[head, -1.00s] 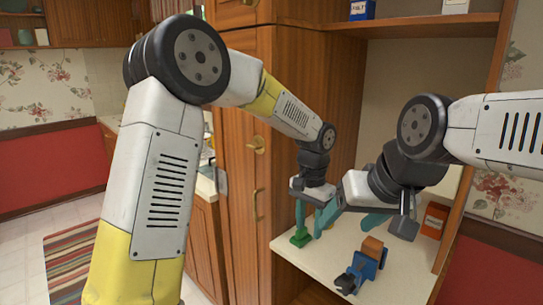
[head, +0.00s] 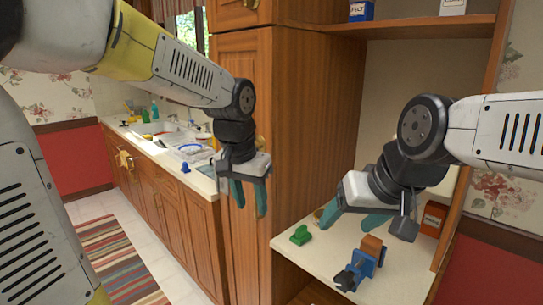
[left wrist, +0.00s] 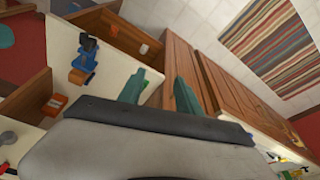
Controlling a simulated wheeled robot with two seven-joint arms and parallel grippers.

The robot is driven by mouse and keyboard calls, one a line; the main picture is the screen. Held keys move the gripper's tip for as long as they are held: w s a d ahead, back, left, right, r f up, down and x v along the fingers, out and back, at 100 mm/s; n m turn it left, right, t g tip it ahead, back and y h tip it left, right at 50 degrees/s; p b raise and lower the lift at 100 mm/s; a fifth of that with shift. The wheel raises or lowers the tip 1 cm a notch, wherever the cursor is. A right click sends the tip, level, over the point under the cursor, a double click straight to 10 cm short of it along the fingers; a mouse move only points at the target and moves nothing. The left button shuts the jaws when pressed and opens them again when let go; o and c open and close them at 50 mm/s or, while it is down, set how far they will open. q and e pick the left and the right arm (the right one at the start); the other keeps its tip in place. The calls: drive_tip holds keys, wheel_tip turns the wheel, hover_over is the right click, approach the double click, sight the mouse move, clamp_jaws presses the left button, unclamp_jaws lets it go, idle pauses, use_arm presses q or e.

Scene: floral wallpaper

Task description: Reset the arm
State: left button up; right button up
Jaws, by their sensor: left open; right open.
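My left gripper (head: 250,196) is open and empty in the head view. It points down in front of the tall wooden cabinet, left of the open shelf. Its two teal fingers also show spread apart in the left wrist view (left wrist: 165,88). My left arm comes in from the upper left. My right gripper (head: 352,218) is open over the shelf, with teal fingers apart. Nothing is seen between them.
On the cream shelf (head: 310,262) lie a green object (head: 300,235), a blue, orange and black toy (head: 360,262) and an orange box (head: 433,218). The cabinet (head: 295,120) stands beside it. A sink counter (head: 150,133) is further left. A striped rug (head: 120,262) lies on the floor.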

use_arm(q)
drive_tip(key=s+a+r+n+t+h, duration=0.1)
drive_tip(key=s+a+r+n+t, duration=0.1)
drive_tip(key=s+a, duration=0.7)
drive_tip(key=shift+s+a+r+n+t, duration=0.2)
drive_tip(key=shift+s+n+t, duration=0.4)
drive_tip(key=shift+s+n, duration=0.45)
drive_tip(key=shift+w, duration=0.1)
